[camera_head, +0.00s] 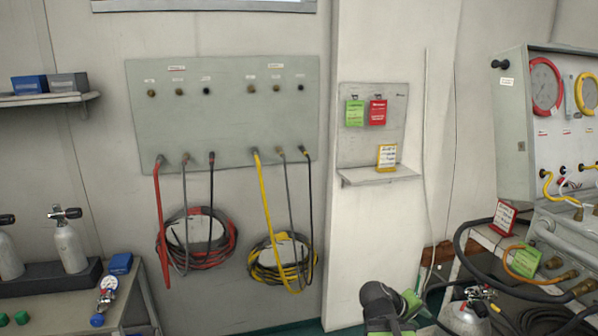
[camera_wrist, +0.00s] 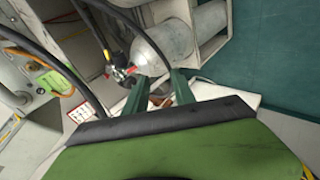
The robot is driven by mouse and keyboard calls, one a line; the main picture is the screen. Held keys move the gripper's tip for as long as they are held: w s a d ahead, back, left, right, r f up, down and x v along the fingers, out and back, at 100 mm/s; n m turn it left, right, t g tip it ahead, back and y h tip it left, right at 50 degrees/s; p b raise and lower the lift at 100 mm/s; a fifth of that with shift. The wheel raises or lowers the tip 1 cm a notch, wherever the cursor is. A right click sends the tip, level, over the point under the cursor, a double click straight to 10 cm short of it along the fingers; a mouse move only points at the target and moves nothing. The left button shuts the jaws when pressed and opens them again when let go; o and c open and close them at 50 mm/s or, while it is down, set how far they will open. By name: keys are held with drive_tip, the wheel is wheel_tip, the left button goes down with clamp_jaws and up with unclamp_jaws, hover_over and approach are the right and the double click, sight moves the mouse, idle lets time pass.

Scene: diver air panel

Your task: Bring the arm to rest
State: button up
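My arm shows at the bottom right of the head view, with a dark and green wrist and my gripper (camera_head: 410,303) close to the front of a grey cylinder (camera_head: 462,318). In the wrist view my gripper (camera_wrist: 159,84) has its two green fingers apart, with nothing held between them. The grey cylinder (camera_wrist: 165,45) with its valve lies beyond the fingertips in that view. Whether the fingers touch anything cannot be told, but a gap seems to show.
A gauge panel (camera_head: 515,125) with hoses stands at the right. A small shelf (camera_head: 360,178) with tags above is on the wall, beside a hose panel (camera_head: 225,110). A bench (camera_head: 60,305) with cylinders stands at the left. Dark hoses (camera_head: 470,245) hang near my arm.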

drive_tip(key=s+a+f+m+g+y, duration=0.1)
drive_tip(key=s+a+f+y, duration=0.15)
drive_tip(key=a, duration=0.35)
drive_tip(key=s+a+f+g+y, duration=0.1)
drive_tip(key=s+a+f+y, duration=0.15)
drive_tip(key=a, duration=0.35)
drive_tip(key=s+a+f+m+g+y, duration=0.1)
drive_tip(key=s+a+f+g+y, duration=0.2)
drive_tip(key=a, duration=0.4)
wheel_tip(320, 180, up, 18)
drive_tip(key=w+t+p, duration=0.1)
drive_tip(key=p, duration=1.6)
drive_tip(key=shift+d+f+y, duration=0.25)
drive_tip(key=shift+d+y, duration=0.05)
drive_tip(key=shift+y, duration=0.1)
drive_tip(key=shift+w, duration=0.1)
drive_tip(key=shift+d, duration=0.1)
